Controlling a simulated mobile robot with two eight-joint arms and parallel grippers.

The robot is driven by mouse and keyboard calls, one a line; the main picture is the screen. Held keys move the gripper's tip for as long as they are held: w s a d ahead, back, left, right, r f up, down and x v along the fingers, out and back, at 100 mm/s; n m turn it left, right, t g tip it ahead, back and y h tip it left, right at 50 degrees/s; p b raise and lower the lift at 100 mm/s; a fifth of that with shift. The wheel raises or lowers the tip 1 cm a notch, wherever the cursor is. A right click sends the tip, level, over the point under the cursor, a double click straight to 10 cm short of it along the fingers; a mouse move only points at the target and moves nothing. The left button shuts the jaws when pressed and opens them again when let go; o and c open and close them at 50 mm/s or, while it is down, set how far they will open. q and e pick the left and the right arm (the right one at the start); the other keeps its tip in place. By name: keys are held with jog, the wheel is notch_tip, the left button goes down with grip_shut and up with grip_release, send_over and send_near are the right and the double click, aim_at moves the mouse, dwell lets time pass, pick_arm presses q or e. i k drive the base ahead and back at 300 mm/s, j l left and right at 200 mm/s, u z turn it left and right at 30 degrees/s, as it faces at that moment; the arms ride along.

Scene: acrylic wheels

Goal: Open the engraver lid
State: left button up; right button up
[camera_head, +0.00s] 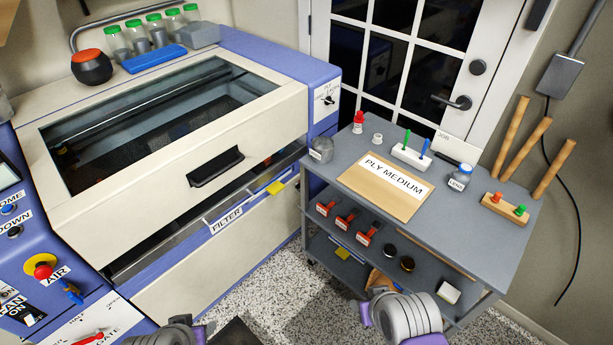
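The engraver (262,40) is a large blue and cream machine filling the left half of the head view. Its cream lid (255,122) has a big dark window (165,115) and lies low over the machine. A black handle (216,168) sits on the lid's front face, with nothing touching it. A dark gap shows under the lid's front edge; I cannot tell whether the lid is slightly raised. Grey and purple parts of my two arms show at the bottom edge, well below the handle.
Jars with green lids (157,30), a blue tray (155,59) and a red-topped black pot (91,67) stand behind the lid. A control panel (35,240) is at left. A grey cart (470,215) with a board, bottles and stamps stands right. Speckled floor lies between.

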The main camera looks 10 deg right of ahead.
aim_at(102, 221)
jog(key=j+z, duration=1)
jog(key=j, duration=0.35)
jog(key=k+j+z, duration=0.15)
jog(key=j, duration=0.6)
jog(key=k+j+z, duration=0.1)
jog(key=j, duration=0.25)
jog(key=k, duration=0.05)
